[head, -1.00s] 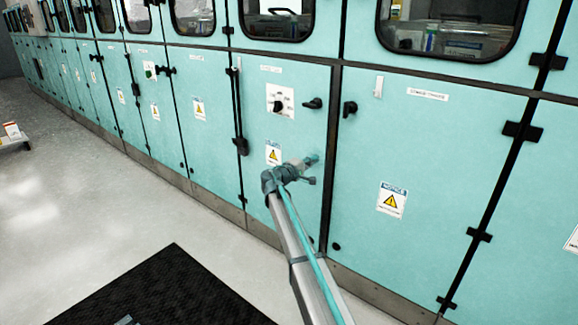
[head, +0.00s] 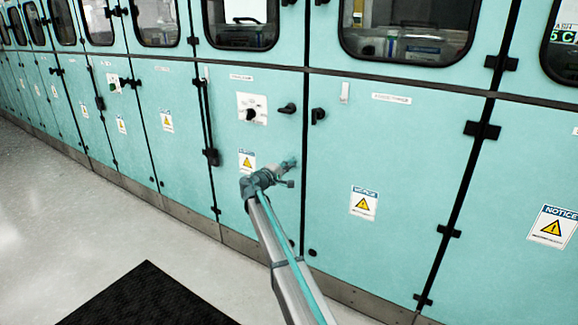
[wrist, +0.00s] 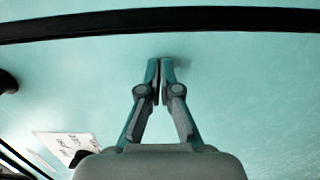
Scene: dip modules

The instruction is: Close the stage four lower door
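A teal lower door (head: 228,120) has a white switch panel, a black handle (head: 287,108) at its upper right and a yellow warning label. Its small top label is too blurred to read, so I cannot confirm the stage. The door looks about flush with its neighbours, with a dark seam along its right edge. My gripper (head: 292,162) is at the right part of this door, below the handle. In the wrist view my gripper (wrist: 160,64) has its fingertips together, with nothing visible between them. They are at or very near the teal surface (wrist: 230,85); contact is unclear.
A wider lower door (head: 385,150) with its own black handle (head: 318,115) is just to the right. Windowed upper doors (head: 410,30) run above. More teal doors continue left. The pale floor (head: 95,235) is open, with a black mat (head: 150,300) in front.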

